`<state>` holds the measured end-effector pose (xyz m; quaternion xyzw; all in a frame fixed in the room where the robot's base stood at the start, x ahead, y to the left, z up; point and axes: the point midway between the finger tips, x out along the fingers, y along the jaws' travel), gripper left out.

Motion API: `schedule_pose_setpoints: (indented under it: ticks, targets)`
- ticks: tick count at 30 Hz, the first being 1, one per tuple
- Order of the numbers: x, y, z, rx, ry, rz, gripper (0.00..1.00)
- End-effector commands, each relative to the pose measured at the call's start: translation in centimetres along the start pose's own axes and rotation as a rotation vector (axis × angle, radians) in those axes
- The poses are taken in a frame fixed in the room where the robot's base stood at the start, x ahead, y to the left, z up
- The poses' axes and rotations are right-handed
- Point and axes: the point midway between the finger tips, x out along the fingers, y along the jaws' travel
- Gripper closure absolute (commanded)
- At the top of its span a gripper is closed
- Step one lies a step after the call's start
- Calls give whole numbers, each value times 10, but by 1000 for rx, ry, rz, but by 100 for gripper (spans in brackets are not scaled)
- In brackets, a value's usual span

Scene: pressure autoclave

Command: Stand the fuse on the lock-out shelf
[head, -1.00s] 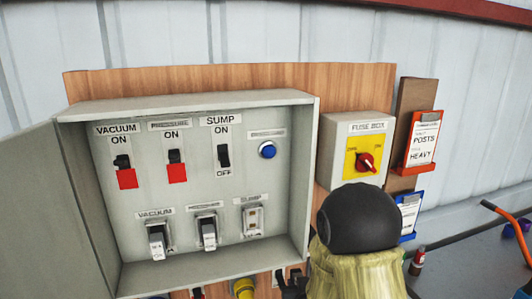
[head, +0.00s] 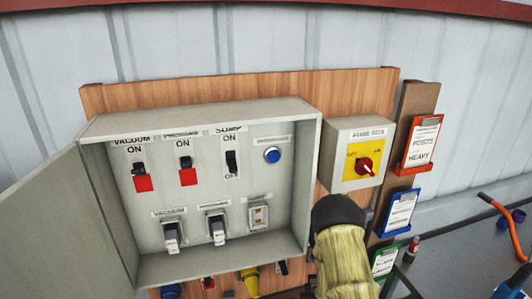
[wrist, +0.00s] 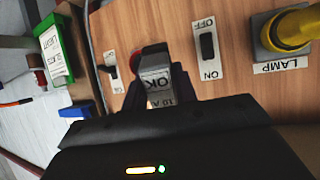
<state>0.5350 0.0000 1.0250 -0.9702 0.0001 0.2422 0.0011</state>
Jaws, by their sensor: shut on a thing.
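The fuse (wrist: 157,88) is a small grey block with a pale label reading "OK" and "10 A". In the wrist view it is held between the dark fingers of my gripper (wrist: 156,92), which are shut on it in front of the wooden board. In the head view my black wrist (head: 338,210) is below the fuse box (head: 358,155); the fingers and the fuse are hidden there. I cannot make out the lock-out shelf in either view.
The open grey cabinet (head: 310,150) holds switches and three holders; the sump holder (head: 258,216) looks empty. A yellow plug (wrist: 290,28) and a black switch (wrist: 207,45) are on the board near the fuse. Clipboards (head: 423,143) hang at right.

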Motion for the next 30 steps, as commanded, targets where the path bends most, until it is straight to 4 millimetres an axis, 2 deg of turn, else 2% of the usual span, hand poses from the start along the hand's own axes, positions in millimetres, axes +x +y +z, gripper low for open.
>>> schedule_pose_setpoints:
  ticks: [5,8,15,18,30]
  targets:
    - [0,0,1,0,0,0,100]
    - [0,0,9,0,-4,0,100]
    - [-8,0,54,0,-9,1,100]
    - [-12,0,66,1,-5,1,100]
    - [-13,0,69,0,0,1,100]
